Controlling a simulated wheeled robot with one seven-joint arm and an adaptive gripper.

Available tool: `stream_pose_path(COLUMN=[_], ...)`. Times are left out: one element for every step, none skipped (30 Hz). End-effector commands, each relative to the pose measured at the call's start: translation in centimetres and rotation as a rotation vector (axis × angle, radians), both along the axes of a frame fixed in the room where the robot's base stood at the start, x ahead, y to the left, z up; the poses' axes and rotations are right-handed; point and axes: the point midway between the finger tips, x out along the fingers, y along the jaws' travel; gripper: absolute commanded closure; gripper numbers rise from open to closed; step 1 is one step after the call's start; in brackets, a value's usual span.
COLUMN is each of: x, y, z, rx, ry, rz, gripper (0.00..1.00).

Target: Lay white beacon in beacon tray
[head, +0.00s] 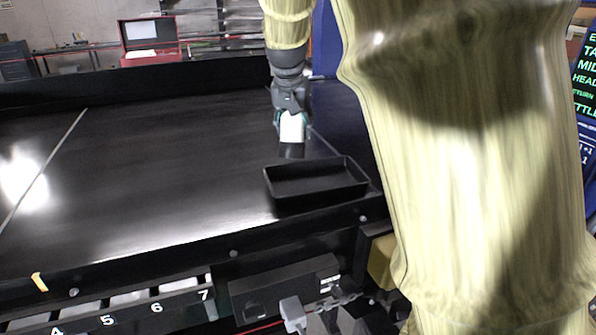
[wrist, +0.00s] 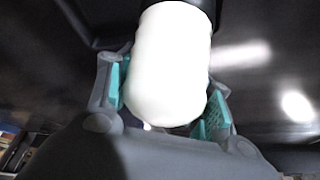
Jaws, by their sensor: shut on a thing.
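The white beacon (head: 292,127) has a white body and a dark base below it. In the wrist view the white beacon (wrist: 170,65) fills the middle, between the teal finger pads. My gripper (head: 290,117) is shut on it and holds it above the black surface, just behind the tray. My gripper also shows in the wrist view (wrist: 166,105). The beacon tray (head: 318,201) is a black, open box at the right front of the black surface. It looks empty. A dark edge at the upper left of the wrist view may be part of the tray.
The black conveyor surface (head: 150,160) is wide and clear to the left. A raised black wall (head: 120,82) runs along its back. Numbered slots (head: 130,308) line the front below the edge. A red case (head: 150,40) stands far behind.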

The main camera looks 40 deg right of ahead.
Motion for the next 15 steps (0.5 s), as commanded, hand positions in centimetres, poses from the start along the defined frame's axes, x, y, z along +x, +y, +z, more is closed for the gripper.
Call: stream_pose_path(x=[-0.1,-0.1,-0.1,-0.1,0.1,0.2,0.3,0.3,0.3,0.4,0.4,0.4,0.4,0.4,0.4], y=[0.0,0.0,0.1,0.1,0.2,0.2,0.3,0.3,0.4,0.4,0.4,0.4,0.4,0.4,0.4], z=[-0.4,-0.8,-1.4,-2.0,-2.6,-3.2,-3.7,-4.2,-4.7,-5.0,-5.3,-5.6,-5.7,-5.9,-6.0], rx=[0.001,0.002,0.002,0.002,0.002,0.002,0.003,0.003,0.002,0.002,0.002,0.001,0.001,0.001,0.001], ry=[0.002,0.003,0.003,0.005,0.005,0.005,0.005,0.005,0.005,0.004,0.003,0.004,0.004,0.003,0.003], rz=[0.000,0.000,0.000,0.000,0.001,0.002,0.004,0.004,0.005,0.005,0.005,0.006,0.006,0.006,0.006], gripper=[0.80,0.80,0.80,0.80,0.80,0.80,0.80,0.80,0.80,0.80,0.80,0.80,0.80,0.80,0.80])
